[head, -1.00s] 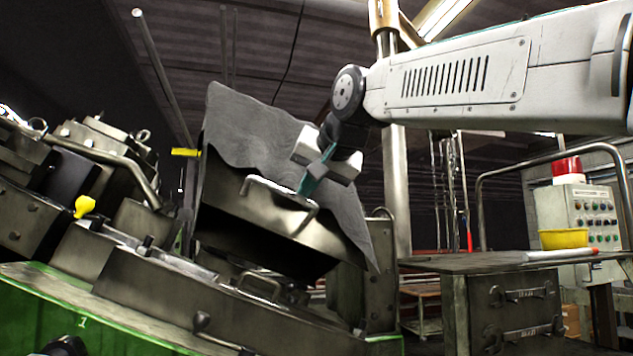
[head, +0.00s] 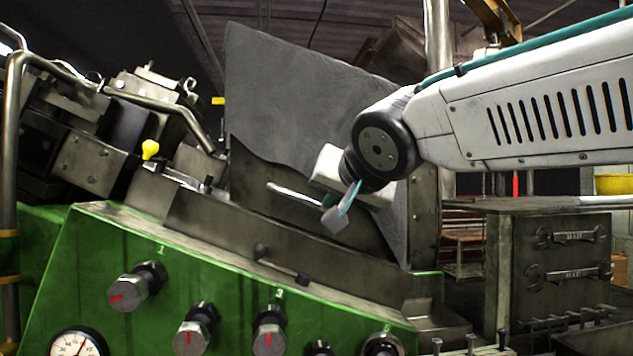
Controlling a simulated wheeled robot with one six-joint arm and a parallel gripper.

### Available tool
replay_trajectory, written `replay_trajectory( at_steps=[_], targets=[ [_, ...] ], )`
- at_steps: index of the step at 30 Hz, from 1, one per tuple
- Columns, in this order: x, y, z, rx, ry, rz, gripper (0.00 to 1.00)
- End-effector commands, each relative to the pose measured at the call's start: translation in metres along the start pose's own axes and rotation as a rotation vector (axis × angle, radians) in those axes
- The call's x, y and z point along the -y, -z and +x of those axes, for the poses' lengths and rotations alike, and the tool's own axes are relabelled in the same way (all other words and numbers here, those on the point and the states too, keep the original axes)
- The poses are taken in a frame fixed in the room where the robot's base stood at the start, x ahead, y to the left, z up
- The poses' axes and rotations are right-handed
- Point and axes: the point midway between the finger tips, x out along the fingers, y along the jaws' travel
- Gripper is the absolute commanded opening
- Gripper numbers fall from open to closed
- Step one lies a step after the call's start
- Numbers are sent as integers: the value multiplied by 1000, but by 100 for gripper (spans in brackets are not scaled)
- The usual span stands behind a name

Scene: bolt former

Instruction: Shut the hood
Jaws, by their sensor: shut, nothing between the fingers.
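The hood (head: 320,220) is a dark metal cover with a bar handle (head: 292,194) on its front face and a large grey sheet-like panel (head: 290,95) rising behind it. Its lower edge lies down along the sloping metal frame of the green machine, and no open gap shows beneath it. My gripper (head: 340,210) is shut and empty, with its fingers at the right end of the handle, in front of the hood. I cannot tell whether the fingers touch the handle or hood. The gripper body hides part of the hood's right side.
The green machine front (head: 220,270) carries several knobs and a gauge (head: 78,343). A yellow knob (head: 150,149) and bent pipes stand at left. A grey cabinet (head: 550,245) with a yellow bowl (head: 612,184) above is at right.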

Motion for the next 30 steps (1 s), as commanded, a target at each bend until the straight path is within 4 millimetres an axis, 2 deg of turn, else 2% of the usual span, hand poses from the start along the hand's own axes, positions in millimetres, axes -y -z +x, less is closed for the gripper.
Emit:
replay_trajectory(
  at_steps=[3,14,19,26,30],
  targets=[
    [-6,-6,4,7,-11,2,0],
    [-7,-9,6,13,-15,1,0],
    [-6,-4,2,11,-13,0,0],
    [2,30,-25,2,4,-1,0],
    [3,14,-60,3,8,-3,0]
  ],
)
